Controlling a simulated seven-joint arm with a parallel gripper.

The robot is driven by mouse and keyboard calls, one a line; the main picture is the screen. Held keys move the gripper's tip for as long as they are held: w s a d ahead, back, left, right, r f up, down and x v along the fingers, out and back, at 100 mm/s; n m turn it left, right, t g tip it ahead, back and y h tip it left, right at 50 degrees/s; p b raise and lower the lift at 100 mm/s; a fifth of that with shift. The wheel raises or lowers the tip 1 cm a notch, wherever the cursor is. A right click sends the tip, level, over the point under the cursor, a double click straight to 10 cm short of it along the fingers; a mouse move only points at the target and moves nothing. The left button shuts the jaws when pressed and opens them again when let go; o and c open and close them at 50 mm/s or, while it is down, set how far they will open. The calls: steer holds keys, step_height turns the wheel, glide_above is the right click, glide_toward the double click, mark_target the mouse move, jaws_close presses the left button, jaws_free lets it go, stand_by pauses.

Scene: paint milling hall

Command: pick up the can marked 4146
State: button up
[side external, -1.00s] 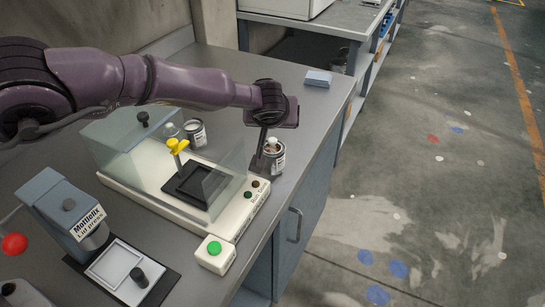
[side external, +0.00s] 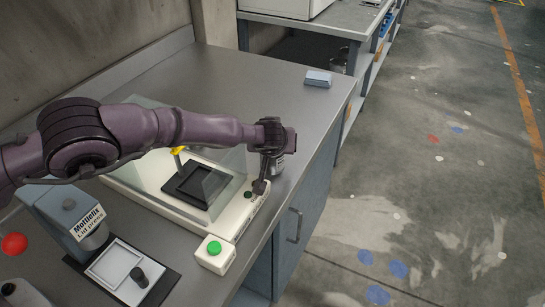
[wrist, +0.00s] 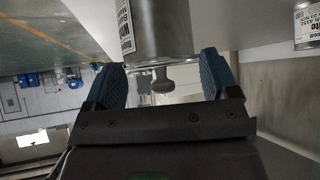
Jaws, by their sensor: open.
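A metal can (wrist: 165,25) with a white label and a knob on its lid stands ahead of my gripper in the wrist view, which looks upside down. Its label is seen edge-on, and I cannot read its number. In the side view part of a can (side external: 278,165) shows at the counter's front edge, mostly hidden by my gripper (side external: 265,180). My gripper is open, its blue fingertips (wrist: 162,75) to either side of the near can's top, with nothing clasped. A second labelled can (wrist: 308,28) is cut off at the wrist view's corner; its number is unreadable too.
A cream machine (side external: 215,213) with a clear hood stands beside my gripper, its green-button box (side external: 215,254) in front. A lid press (side external: 75,215) is at the left. A small blue-grey block (side external: 318,78) lies on the counter (side external: 250,80), whose back part is clear.

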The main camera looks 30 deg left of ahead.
steer(key=shift+c, duration=0.4)
steer(key=c, duration=0.7)
steer(key=shift+r, duration=0.1)
steer(key=shift+c, duration=0.2)
